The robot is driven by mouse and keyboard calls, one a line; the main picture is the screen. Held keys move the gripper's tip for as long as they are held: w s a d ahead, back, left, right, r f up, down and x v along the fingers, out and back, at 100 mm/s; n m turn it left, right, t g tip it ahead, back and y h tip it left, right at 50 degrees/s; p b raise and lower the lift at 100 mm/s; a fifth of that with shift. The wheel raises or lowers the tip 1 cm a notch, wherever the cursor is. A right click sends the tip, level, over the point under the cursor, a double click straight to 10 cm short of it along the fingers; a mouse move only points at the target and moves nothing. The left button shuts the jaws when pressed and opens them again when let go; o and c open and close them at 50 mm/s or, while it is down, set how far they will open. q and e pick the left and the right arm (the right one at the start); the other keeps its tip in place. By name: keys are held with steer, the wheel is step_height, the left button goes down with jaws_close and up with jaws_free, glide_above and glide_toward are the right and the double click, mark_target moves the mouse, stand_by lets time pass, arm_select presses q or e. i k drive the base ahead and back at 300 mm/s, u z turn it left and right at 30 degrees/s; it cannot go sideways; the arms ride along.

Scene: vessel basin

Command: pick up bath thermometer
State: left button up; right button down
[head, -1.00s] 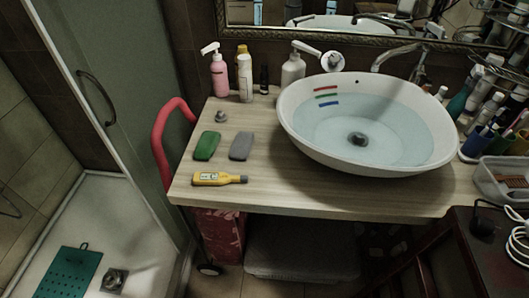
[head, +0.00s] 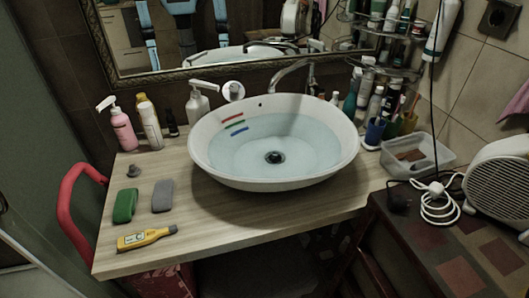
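The bath thermometer (head: 147,239) is yellow with a pale scale window and a darker tip at its right end. It lies flat on the wooden counter (head: 240,222), near the front left edge. A green item (head: 125,205) and a grey item (head: 162,195) lie just behind it. Neither of my grippers shows in the head view. Nothing touches or covers the thermometer.
The white basin (head: 201,168) with water stands mid-counter. A pink pump bottle (head: 123,130) and other bottles stand at the back left. A red curved handle (head: 67,205) rises left of the counter. A clear container (head: 432,165) and white heater (head: 497,180) are at right.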

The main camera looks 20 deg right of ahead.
mark_target(148, 236)
steer(key=z, duration=0.5)
steer(key=k, duration=1.1)
steer(key=u, duration=0.35)
steer(key=i, duration=0.7)
steer(key=u, duration=0.05)
